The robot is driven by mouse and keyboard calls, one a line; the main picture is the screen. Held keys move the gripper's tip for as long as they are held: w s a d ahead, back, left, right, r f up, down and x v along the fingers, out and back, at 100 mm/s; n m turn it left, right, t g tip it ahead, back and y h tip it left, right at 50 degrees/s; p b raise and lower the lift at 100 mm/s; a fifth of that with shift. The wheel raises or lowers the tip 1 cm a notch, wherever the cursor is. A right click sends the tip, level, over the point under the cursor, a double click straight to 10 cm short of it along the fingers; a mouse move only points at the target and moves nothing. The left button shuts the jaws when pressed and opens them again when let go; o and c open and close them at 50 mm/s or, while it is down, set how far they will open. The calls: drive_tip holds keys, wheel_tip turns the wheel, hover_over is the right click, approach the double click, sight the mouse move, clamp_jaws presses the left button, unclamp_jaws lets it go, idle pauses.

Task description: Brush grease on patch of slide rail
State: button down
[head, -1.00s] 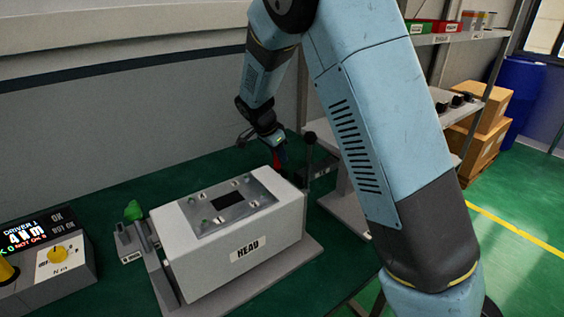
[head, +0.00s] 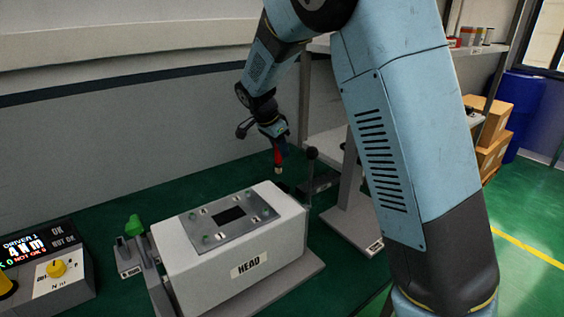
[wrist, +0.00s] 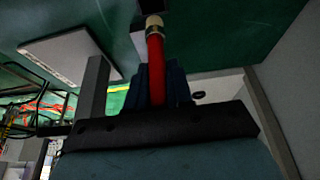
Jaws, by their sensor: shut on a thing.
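My gripper (head: 277,142) is shut on a brush with a red handle (head: 278,157), above and behind the far right corner of the white HEAD block (head: 190,268). The brush hangs almost upright with its pale tip down, apart from the block and bench. In the wrist view my blue fingers (wrist: 145,85) grip the red handle (wrist: 155,68); a pale metal collar (wrist: 153,26) is near its end. The HEAD block sits on a grey base (head: 312,268). I cannot make out a separate slide rail or grease patch.
A black-knobbed lever (head: 312,153) stands right of the brush, beside a dark box (head: 318,185). A green-knobbed clamp (head: 134,226) is left of the block. A driver control box (head: 62,280) is at far left. A grey stand (head: 348,215) rises at the right.

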idle(0.3)
drive_tip(key=shift+a, duration=0.2)
drive_tip(key=s+a, duration=0.4)
drive_tip(key=a, duration=0.5)
drive_tip(key=shift+f, duration=3)
drive_tip(key=shift+f, duration=0.5)
wheel_tip(320, 180, up, 7)
idle(0.8)
idle(0.4)
